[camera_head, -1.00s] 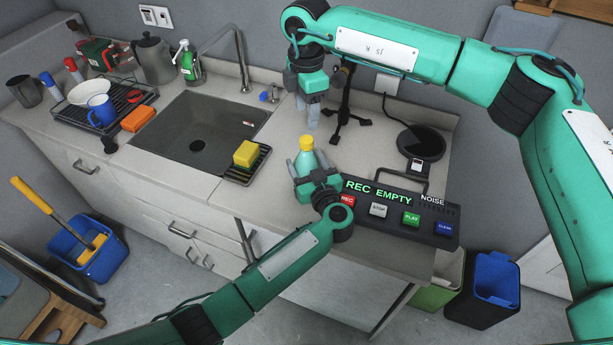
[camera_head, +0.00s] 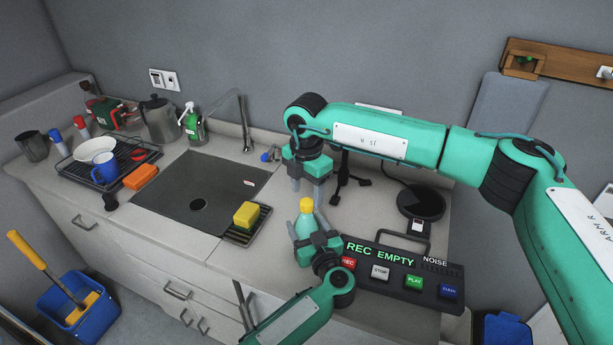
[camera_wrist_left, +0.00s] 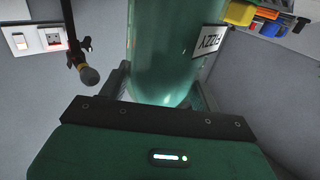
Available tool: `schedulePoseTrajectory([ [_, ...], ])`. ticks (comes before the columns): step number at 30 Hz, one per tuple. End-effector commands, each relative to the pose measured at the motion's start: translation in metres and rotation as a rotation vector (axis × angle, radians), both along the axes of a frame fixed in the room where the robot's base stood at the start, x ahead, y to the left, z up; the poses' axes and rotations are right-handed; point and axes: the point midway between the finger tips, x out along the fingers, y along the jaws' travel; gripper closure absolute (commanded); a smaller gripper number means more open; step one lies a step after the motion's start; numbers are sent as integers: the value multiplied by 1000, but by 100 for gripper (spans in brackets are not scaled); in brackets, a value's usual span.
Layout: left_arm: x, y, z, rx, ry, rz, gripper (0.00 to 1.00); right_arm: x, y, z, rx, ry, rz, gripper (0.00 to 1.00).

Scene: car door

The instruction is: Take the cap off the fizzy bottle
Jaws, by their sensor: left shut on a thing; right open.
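The fizzy bottle (camera_head: 305,222) is pale green with a yellow cap (camera_head: 306,204) on top, and it stands upright on the counter or just above it; I cannot tell which. My left gripper (camera_head: 314,241) is shut on the bottle's body. In the left wrist view the bottle (camera_wrist_left: 165,50) fills the space between the fingers, with part of its FIZZY label showing. My right gripper (camera_head: 307,190) is open, pointing down, just above and behind the cap. It is not shut on anything.
A recorder panel (camera_head: 400,270) reading "REC EMPTY" sits right of the bottle. A black stand (camera_head: 345,180) and a round black plate (camera_head: 420,200) are behind. A yellow sponge (camera_head: 246,214) on a rack and the sink (camera_head: 195,190) are to the left.

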Motion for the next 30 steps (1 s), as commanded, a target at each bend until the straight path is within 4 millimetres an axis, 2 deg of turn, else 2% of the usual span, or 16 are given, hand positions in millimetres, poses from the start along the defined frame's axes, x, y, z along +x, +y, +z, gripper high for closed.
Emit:
schedulePoseTrajectory([
  [6,0,0,0,0,1,0,100,0,0,-25,-1,0,0,45],
  [17,0,0,0,0,1,0,100,0,0,-29,-1,-1,-1,45],
  [24,0,0,-1,0,1,0,100,0,0,-29,-1,-1,-1,91],
  [30,0,0,-1,0,1,-1,100,0,0,-29,0,-1,15,91],
])
